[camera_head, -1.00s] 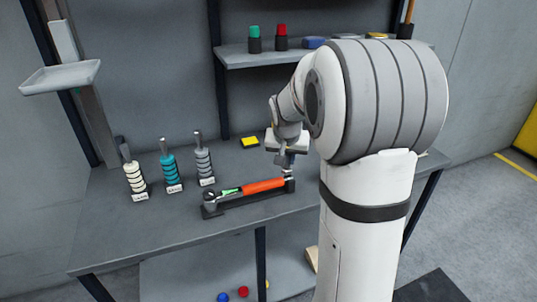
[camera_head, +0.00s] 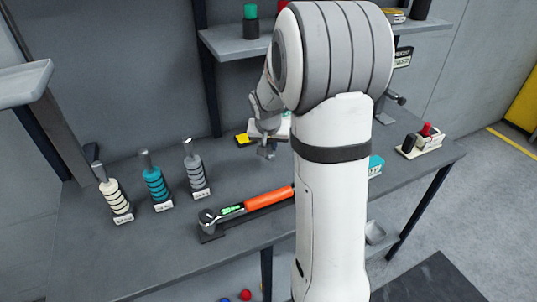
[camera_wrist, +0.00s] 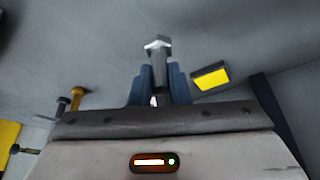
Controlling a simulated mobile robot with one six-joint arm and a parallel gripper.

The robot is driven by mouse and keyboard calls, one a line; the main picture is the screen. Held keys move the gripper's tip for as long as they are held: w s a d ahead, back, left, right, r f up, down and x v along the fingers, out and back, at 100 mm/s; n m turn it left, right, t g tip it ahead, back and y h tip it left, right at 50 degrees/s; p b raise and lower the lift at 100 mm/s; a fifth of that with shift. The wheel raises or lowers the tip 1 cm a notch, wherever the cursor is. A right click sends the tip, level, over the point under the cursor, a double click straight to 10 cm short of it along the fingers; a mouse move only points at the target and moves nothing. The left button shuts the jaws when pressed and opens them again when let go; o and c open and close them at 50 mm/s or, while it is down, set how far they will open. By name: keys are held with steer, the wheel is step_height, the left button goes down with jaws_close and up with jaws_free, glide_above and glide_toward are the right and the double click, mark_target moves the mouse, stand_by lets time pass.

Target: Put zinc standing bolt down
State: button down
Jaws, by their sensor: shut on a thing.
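My gripper (camera_wrist: 160,88) is shut on a grey metal bolt (camera_wrist: 158,48) in the wrist view. The bolt's hexagonal head sticks out past the blue fingertips, and part of its shank is hidden between them. In the head view my gripper (camera_head: 266,151) hangs above the back of the grey workbench (camera_head: 120,240), behind the orange-handled wrench. The bolt is too small to make out clearly there. In the wrist view a brass-coloured bolt (camera_wrist: 77,98) and a dark bolt (camera_wrist: 62,105) show at the left.
The orange-handled wrench (camera_head: 268,199) lies in a dark cradle. Labelled ring stacks in cream (camera_head: 117,197), teal (camera_head: 156,184) and grey (camera_head: 195,172) stand at the left. A yellow block (camera_head: 242,138) is near the gripper. My arm hides part of the right side.

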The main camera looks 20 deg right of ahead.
mark_target(270, 154)
steer(key=shift+s+f, duration=0.1)
steer(key=shift+f, duration=1.9)
steer(key=shift+f, duration=0.1)
steer(key=c, duration=1.4)
jaws_free()
steer(key=shift+o, duration=0.2)
